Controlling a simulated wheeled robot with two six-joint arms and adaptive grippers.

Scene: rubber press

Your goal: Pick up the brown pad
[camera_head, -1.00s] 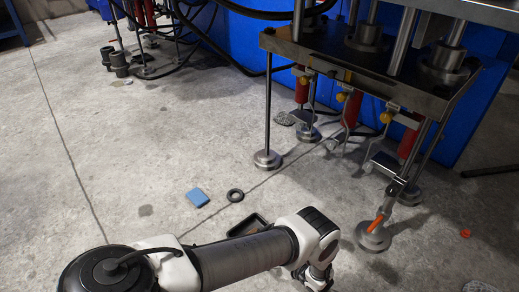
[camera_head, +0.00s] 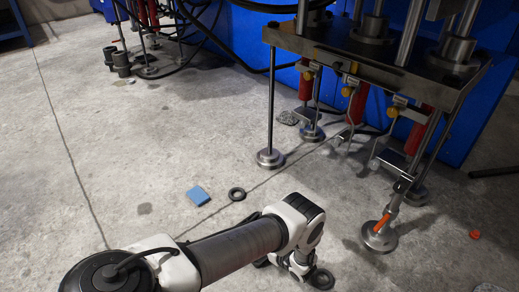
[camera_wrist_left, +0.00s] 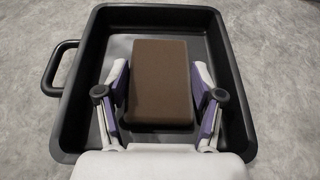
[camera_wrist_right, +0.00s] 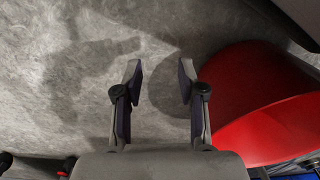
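The brown pad (camera_wrist_left: 160,75) lies in a black tray (camera_wrist_left: 232,95) with a handle on its left side, in the left wrist view. My left gripper (camera_wrist_left: 160,80) is open, with one finger on each side of the pad and a small gap to each edge. In the head view my left arm reaches in from the left, with the wrist (camera_head: 298,262) low at the bottom. The arm hides the pad and most or all of the tray there. My right gripper (camera_wrist_right: 158,80) is open and empty in the right wrist view, above grey floor.
A blue pad (camera_head: 197,196) and a black ring (camera_head: 237,194) lie on the floor. The press (camera_head: 385,70) stands at the right on metal feet. A red rounded object (camera_wrist_right: 262,100) is close to my right gripper.

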